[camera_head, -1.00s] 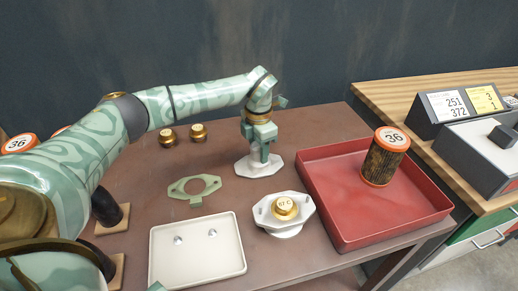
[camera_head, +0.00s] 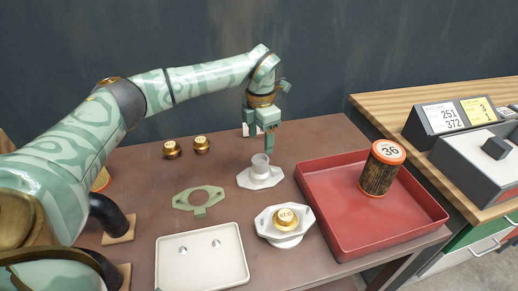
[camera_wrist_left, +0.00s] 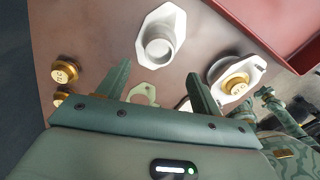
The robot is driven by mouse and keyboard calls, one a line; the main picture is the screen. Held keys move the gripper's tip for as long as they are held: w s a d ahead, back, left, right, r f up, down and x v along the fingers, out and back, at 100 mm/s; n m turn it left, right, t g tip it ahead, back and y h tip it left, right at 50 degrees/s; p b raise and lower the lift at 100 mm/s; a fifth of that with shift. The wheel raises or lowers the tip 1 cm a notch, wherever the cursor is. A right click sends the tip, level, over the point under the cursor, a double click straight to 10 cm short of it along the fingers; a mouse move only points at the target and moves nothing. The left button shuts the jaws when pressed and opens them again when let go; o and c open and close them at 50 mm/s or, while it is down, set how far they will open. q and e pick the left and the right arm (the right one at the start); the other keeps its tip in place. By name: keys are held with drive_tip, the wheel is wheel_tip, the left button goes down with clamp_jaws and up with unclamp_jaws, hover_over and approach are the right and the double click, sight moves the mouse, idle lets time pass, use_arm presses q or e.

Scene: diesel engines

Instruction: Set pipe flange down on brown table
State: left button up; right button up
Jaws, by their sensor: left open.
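The white pipe flange (camera_head: 261,174), a plate with a short round neck, stands neck up on the brown table (camera_head: 318,132) beside the red tray. It also shows in the left wrist view (camera_wrist_left: 160,42). My left gripper (camera_head: 270,146) is open and empty, just above and behind the flange in the head view, pointing down. In the left wrist view its two fingers (camera_wrist_left: 160,88) are spread, with the flange beyond their tips and apart from them. My right gripper is not in view.
A red tray (camera_head: 330,238) holds an orange-topped filter (camera_head: 381,168). A white housing with a gold cap (camera_head: 285,218), a green gasket (camera_head: 185,203), a pale tray (camera_head: 200,276) and two gold caps (camera_head: 202,145) are nearby. A wooden counter (camera_head: 395,102) stands at right.

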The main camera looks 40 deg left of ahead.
use_arm(q)
wheel_tip(320, 180, up, 3)
